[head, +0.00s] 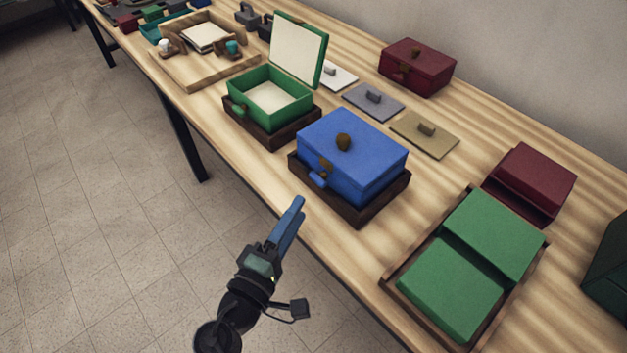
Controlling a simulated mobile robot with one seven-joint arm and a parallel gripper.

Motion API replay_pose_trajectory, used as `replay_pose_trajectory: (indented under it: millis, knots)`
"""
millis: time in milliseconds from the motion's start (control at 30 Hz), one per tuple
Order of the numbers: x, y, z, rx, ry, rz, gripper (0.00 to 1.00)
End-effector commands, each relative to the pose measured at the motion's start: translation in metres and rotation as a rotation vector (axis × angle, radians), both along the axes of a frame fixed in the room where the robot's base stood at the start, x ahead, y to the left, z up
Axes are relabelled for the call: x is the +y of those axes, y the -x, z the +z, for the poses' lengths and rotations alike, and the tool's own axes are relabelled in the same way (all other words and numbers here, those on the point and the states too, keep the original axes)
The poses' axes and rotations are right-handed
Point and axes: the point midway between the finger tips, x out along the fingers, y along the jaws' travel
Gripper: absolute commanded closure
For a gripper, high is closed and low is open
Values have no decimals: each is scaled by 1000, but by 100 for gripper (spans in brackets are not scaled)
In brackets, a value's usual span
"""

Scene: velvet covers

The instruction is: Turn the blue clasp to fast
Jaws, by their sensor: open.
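A blue box (365,150) sits shut in a dark wooden tray (362,215) near the table's front edge, with a brown knob (343,142) on its lid. The blue clasp (318,180) is low on the box's front face, just below a brown fitting (326,166). I cannot tell from this view which way the clasp is turned. My gripper (298,205) has blue fingers and is open and empty.
A green box (268,98) with its lid raised stands left of the blue box. Flat plates with knobs (373,101) lie behind. A tray of green boxes (398,275) stands to the right, and a dark red box (417,66) at the back. The floor before the table is clear.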

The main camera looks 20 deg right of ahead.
Motion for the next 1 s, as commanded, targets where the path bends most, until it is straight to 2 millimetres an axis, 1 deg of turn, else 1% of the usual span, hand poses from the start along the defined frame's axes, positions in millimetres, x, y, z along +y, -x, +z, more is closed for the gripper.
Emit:
replay_pose_trajectory:
  millis: [33,200,400,567,800,967,1000]
  knots:
    - [-10,-8,2,-2,1,-5,52]
    - [-34,-30,1,-1,0,-3,52]
    - [-52,-47,1,-1,-1,-2,52]
    - [-57,-52,1,-1,-1,0,52]
    - [-57,-52,1,-1,-1,0,52]
    - [-57,-52,1,-1,-1,0,81]
    - [-57,-52,1,-1,-1,0,88]
